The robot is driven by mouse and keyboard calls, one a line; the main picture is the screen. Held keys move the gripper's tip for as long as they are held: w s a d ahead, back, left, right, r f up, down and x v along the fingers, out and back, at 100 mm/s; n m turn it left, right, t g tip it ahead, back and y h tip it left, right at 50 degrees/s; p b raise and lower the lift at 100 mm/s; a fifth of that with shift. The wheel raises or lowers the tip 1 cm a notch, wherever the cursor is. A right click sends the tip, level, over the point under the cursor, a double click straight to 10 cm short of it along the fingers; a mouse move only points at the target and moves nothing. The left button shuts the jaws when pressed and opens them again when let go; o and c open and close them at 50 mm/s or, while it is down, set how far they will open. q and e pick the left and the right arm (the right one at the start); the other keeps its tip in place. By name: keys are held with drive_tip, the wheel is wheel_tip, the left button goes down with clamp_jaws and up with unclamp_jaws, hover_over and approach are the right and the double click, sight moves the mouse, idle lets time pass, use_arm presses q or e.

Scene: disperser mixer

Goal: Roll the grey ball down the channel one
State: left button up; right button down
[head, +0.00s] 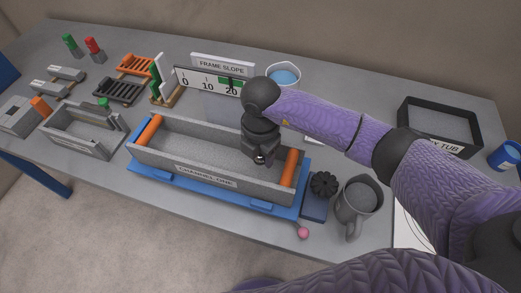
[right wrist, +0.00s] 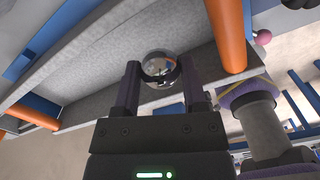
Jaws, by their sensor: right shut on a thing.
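The grey ball (right wrist: 160,68) is shiny and sits between the two fingertips of my right gripper (right wrist: 158,88), which is shut on it. In the head view my right gripper (head: 259,157) points down at the right end of channel one (head: 205,176), close to its orange end bar (head: 289,168). Channel one is a long grey trough on a blue base, with an orange bar at each end. I cannot tell whether the ball touches the trough floor. My left gripper is not in view.
A black knob (head: 323,184) and a grey jug (head: 356,205) stand just right of the channel. The frame slope sign (head: 222,64) and a scale (head: 205,82) stand behind it. A black tub (head: 440,118) is at the right. A smaller grey trough (head: 80,133) lies left.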

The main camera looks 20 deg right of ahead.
drive_tip(key=shift+f, duration=0.45)
drive_tip(key=shift+f+b, duration=0.35)
drive_tip(key=shift+b, duration=0.15)
drive_tip(key=shift+f+b, duration=0.3)
drive_tip(key=shift+f, duration=0.2)
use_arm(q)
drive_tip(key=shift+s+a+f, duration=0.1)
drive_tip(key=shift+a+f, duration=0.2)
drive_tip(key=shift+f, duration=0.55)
